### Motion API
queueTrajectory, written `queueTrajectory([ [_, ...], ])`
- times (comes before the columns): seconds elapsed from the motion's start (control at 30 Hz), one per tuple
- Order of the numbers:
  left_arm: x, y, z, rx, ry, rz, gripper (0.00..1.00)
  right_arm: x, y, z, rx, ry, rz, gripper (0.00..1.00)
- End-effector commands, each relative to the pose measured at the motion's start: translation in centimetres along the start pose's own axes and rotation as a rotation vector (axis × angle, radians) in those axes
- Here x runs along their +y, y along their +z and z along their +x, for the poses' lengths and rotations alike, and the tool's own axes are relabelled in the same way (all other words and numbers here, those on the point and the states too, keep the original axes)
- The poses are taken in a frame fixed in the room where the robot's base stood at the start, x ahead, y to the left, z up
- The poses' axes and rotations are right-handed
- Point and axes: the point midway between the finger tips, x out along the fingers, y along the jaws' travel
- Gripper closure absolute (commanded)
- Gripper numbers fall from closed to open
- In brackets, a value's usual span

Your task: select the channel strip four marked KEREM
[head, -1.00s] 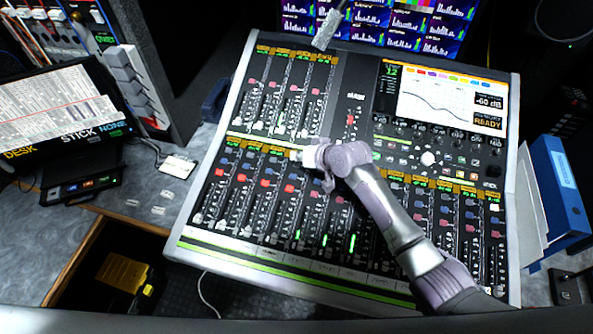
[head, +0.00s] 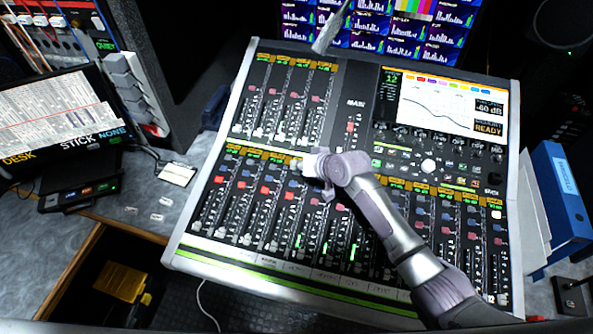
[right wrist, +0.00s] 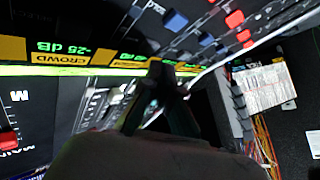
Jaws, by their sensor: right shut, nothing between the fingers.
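The mixing console (head: 203,240) fills the middle of the head view, with an upper and a lower bank of strips under amber displays. My right gripper (head: 298,164) is shut and empty, its tips at the display row of the lower bank, around the fourth strip from the left. I cannot tell whether it touches. The marking KEREM is not readable, and my gripper and arm cover part of that row. In the right wrist view the dark fingertips (right wrist: 168,82) are close to the display row, where an upside-down amber label CROWD (right wrist: 60,58) shows. My left gripper is not in view.
A screen (head: 452,100) is set in the console's upper right. A grey hanging object (head: 330,30) is above its back edge. A blue binder (head: 562,190) stands at the right. A tablet-like panel (head: 60,110) and a desk surface (head: 40,235) are at the left.

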Motion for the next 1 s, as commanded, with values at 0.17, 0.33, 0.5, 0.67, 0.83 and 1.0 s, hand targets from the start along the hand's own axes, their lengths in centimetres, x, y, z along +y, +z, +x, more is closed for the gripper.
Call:
queueTrajectory([
  [0.17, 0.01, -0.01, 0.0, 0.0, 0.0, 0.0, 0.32, 0.0, 0.01, 0.0, 0.0, 0.0, 0.0, 1.0],
  [0.33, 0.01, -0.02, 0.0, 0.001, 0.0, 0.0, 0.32, 0.0, 0.01, 0.0, 0.0, 0.0, 0.0, 1.0],
  [0.5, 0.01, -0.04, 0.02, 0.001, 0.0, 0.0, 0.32, 0.02, 0.03, 0.02, 0.0, 0.0, 0.0, 1.0],
  [0.67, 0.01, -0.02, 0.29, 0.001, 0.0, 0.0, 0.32, 0.25, 0.28, 0.34, 0.0, 0.0, 0.0, 1.0],
  [0.83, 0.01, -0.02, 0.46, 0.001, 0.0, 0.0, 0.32, 0.42, 0.45, 0.6, 0.0, 0.0, 0.0, 1.0],
  [1.0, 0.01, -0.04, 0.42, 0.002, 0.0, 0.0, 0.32, 0.4, 0.42, 0.57, 0.0, 0.0, 0.0, 1.0],
])
